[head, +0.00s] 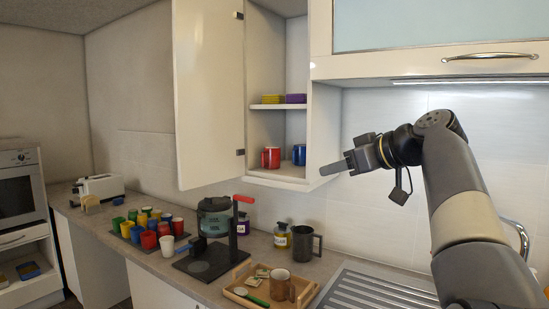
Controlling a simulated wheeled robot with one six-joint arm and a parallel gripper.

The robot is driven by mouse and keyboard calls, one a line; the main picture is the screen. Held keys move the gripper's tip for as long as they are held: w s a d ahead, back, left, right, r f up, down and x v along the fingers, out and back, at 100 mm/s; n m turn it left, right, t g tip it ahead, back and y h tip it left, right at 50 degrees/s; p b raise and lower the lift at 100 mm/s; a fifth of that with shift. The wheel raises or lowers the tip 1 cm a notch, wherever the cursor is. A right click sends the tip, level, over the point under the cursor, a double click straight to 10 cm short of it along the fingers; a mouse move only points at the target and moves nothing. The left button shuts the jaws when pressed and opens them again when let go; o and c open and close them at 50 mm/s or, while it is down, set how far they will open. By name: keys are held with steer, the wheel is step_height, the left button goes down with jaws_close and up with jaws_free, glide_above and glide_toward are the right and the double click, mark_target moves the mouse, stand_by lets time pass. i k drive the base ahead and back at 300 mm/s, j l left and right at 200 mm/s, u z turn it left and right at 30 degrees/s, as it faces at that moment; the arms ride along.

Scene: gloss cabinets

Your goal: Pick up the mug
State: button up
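Several mugs are in view. A red mug (271,157) and a blue mug (299,154) stand side by side on the lower shelf of the open wall cabinet. A brown mug (280,285) stands on a wooden tray (238,299) on the counter. A dark grey mug or jug (304,244) stands behind the tray. My gripper (326,170) points left, just right of the cabinet opening, near the blue mug in the picture. Its fingers show side-on, so their opening cannot be told. No mug shows in it.
The cabinet door (209,95) stands open on the left. Yellow (272,99) and purple (296,98) items lie on the upper shelf. Several coloured cups (148,239), a coffee maker (214,217) and jars (282,236) crowd the counter. A ribbed sink drainer (372,291) lies at right.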

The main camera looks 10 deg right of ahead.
mark_target(270, 157)
steer(key=i+j+z, duration=0.3)
steer(key=j, duration=0.35)
steer(key=i+j+z, duration=0.15)
steer(key=j, duration=0.2)
steer(key=i+j+z, duration=0.15)
steer(key=j, duration=0.2)
steer(key=i+j+z, duration=0.15)
steer(key=j, duration=0.25)
steer(key=j+z, duration=0.15)
steer(key=j, duration=0.2)
steer(key=i+j+z, duration=0.15)
steer(key=i+j, duration=0.15)
steer(key=i+j+z, duration=0.15)
steer(key=j, duration=0.3)
steer(key=i+j+z, duration=0.2)
steer(key=j, duration=0.25)
steer(key=i, duration=0.1)
